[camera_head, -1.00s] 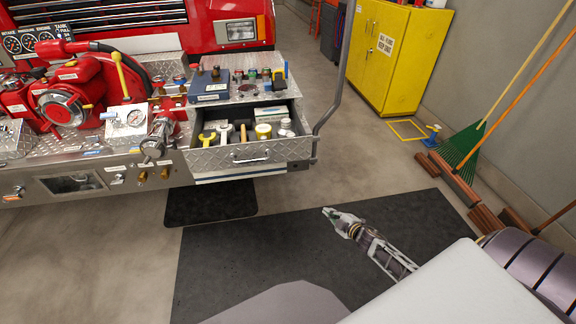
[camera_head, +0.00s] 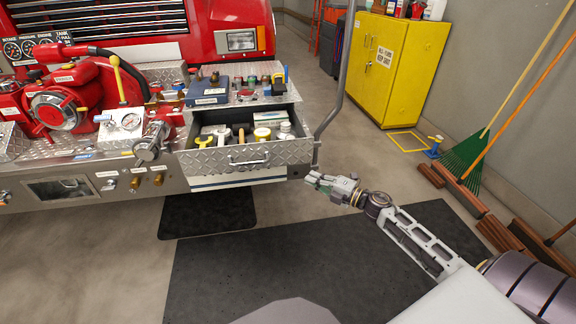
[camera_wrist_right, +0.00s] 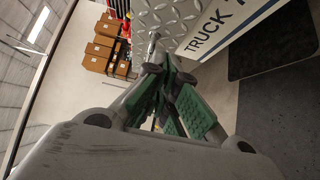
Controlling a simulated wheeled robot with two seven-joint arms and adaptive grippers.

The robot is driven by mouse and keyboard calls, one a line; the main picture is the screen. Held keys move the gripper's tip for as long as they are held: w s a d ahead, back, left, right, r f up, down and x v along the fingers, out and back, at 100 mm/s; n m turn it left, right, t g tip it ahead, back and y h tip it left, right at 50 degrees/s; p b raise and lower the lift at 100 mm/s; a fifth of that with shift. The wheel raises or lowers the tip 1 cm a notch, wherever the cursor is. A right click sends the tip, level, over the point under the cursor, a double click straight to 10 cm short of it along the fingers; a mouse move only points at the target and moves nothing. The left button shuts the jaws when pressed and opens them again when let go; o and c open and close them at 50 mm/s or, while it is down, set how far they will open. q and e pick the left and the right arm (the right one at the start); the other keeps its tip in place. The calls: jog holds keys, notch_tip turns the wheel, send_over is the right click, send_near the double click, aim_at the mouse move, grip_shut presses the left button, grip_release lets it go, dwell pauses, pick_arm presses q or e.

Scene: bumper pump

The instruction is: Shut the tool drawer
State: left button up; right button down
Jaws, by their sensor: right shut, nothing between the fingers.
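Wrenches, a yellow-lidded can and other items lie inside. My right gripper (camera_head: 312,178) is shut and empty, just right of the drawer front's lower right corner and apart from the handle. In the right wrist view the green-padded fingers (camera_wrist_right: 165,75) show close up, with the diamond-plate front (camera_wrist_right: 185,15) beyond them. My left gripper is not in view.
A bent grey rail (camera_head: 333,115) rises just right of the drawer, close to my right gripper. The truck's deck above carries a blue case (camera_head: 208,92) and small parts. A yellow cabinet (camera_head: 385,65) and brooms stand at the right. The dark floor mat (camera_head: 260,260) is clear.

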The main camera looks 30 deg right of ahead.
jog(key=shift+w+a, duration=0.1)
jog(key=shift+w, duration=0.05)
dwell(0.3)
jog(key=b, duration=0.1)
send_near(277, 156)
jog(key=shift+s+a+x, duration=0.2)
jog(key=shift+a+x, duration=0.2)
jog(key=shift+x, duration=1.65)
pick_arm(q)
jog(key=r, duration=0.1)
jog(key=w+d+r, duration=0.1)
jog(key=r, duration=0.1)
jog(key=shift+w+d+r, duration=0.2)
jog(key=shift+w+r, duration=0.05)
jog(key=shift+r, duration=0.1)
pick_arm(e)
jog(key=shift+w+d+f, duration=0.1)
jog(key=shift+w+f, duration=0.05)
jog(key=shift+w, duration=0.25)
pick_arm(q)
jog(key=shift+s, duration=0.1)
pick_arm(e)
jog(key=shift+w+d, duration=0.1)
jog(key=shift+w, duration=0.1)
